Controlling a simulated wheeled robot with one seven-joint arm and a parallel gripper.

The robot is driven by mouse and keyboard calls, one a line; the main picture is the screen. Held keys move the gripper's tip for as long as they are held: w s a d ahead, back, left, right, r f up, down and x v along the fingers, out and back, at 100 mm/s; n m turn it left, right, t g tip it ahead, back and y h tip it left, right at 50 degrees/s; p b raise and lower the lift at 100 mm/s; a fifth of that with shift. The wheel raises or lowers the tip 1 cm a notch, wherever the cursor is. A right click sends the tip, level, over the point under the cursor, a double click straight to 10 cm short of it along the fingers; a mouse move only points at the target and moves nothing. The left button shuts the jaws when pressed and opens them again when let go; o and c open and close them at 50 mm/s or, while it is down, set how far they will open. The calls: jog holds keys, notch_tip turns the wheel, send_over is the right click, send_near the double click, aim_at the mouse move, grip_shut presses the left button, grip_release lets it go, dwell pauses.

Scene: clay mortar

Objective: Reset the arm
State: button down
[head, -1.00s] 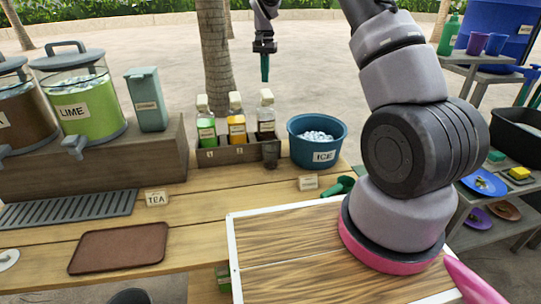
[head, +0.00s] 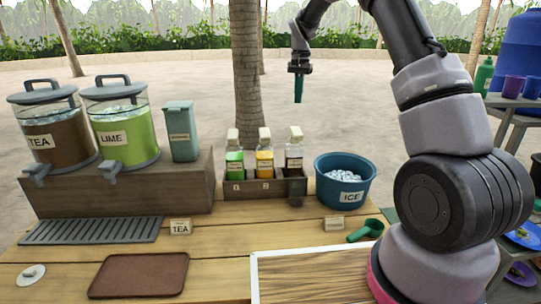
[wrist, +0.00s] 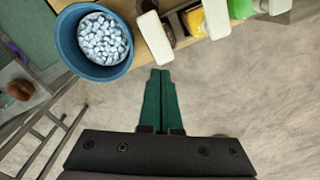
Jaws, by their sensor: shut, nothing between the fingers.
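My gripper (head: 298,88) hangs pointing down at the end of my raised arm, in the air above and beyond the table's back edge. Its green fingers (wrist: 160,98) are shut together with nothing between them. In the wrist view it is beside the blue ice tub (wrist: 66,45) and the bottle row, over sandy ground, apart from both. The arm bends up from my base at the right of the head view.
The table holds tea (head: 60,142) and lime (head: 124,136) dispensers, a bottle rack (head: 260,188), the ice tub (head: 345,178), a green scoop (head: 366,229) and a brown tray (head: 138,275). A tree trunk (head: 245,80) stands behind. A shelf with cups (head: 515,88) is at right.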

jog(key=s+d+r+t+y, duration=0.1)
jog(key=s+d+r+t, duration=0.25)
jog(key=s+r, duration=1.5)
jog(key=s+d+f+t, duration=0.1)
jog(key=s, duration=1)
jog(key=s+f+n+t, duration=0.1)
jog(key=s+t, duration=0.1)
jog(key=s, duration=0.9)
jog(key=shift+s+d+f+n+y, duration=0.2)
jog(key=shift+d+f+n+y, duration=0.1)
jog(key=shift+d+y, duration=0.1)
